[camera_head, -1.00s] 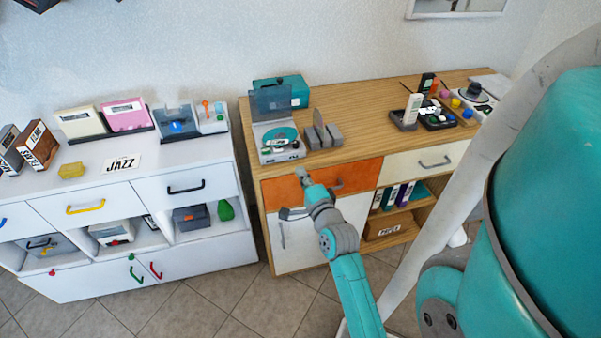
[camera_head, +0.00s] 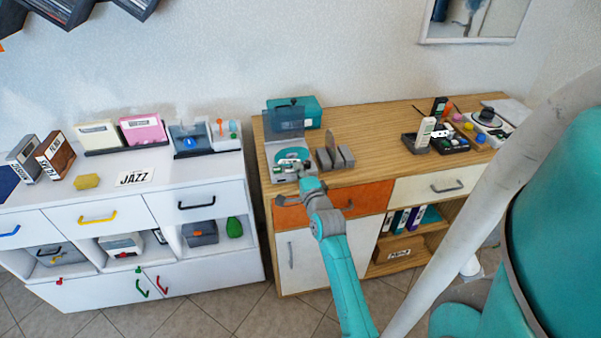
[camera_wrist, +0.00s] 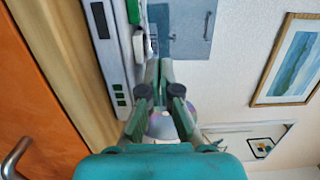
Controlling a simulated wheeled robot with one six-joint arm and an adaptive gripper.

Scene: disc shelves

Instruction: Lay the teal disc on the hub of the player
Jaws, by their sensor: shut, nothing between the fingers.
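The player (camera_head: 279,177) is a grey box with its see-through lid raised, at the left end of the wooden cabinet top. The teal disc (camera_head: 284,155) shows as a teal round on top of the player. In the head view it appears to lie flat there, but its exact seating on the hub is too small to tell. My gripper (camera_head: 307,181) is at the player's front right corner, partly covering it. In the wrist view my gripper (camera_wrist: 160,68) is shut and empty, beside the player's front face (camera_wrist: 106,35). A green edge (camera_wrist: 134,10) shows on the player.
Grey upright holders (camera_head: 335,158) stand just right of the player, and a teal box (camera_head: 305,112) stands behind. An iridescent round thing (camera_wrist: 160,127) is partly hidden behind my fingers. Bare wood (camera_head: 378,140) lies right of the holders. An orange drawer (camera_head: 360,197) is below.

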